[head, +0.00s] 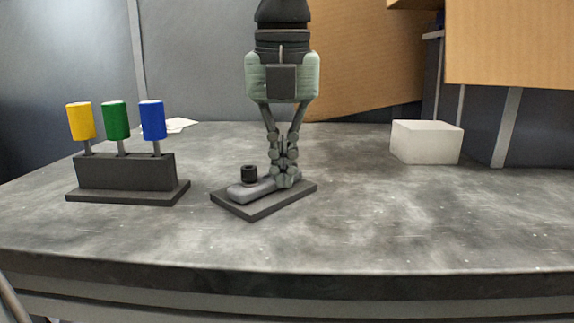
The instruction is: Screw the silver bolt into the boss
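My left gripper (286,179) points straight down over the right part of a small dark base plate (254,212). Its fingers are close together, with the tips low at the plate. I cannot tell if anything is between them. A grey rounded bar (247,190) lies on the plate and runs toward the fingertips. A short black cylinder (249,173) stands upright on the bar, left of the fingers. I cannot make out the silver bolt or the boss; the fingers may hide them. My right gripper is not in view.
A dark stand (125,172) on the left holds a yellow cylinder (80,121), a green one (115,120) and a blue one (152,119). A white block (426,142) sits at the back right. The grey tabletop (400,215) is clear at front and right.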

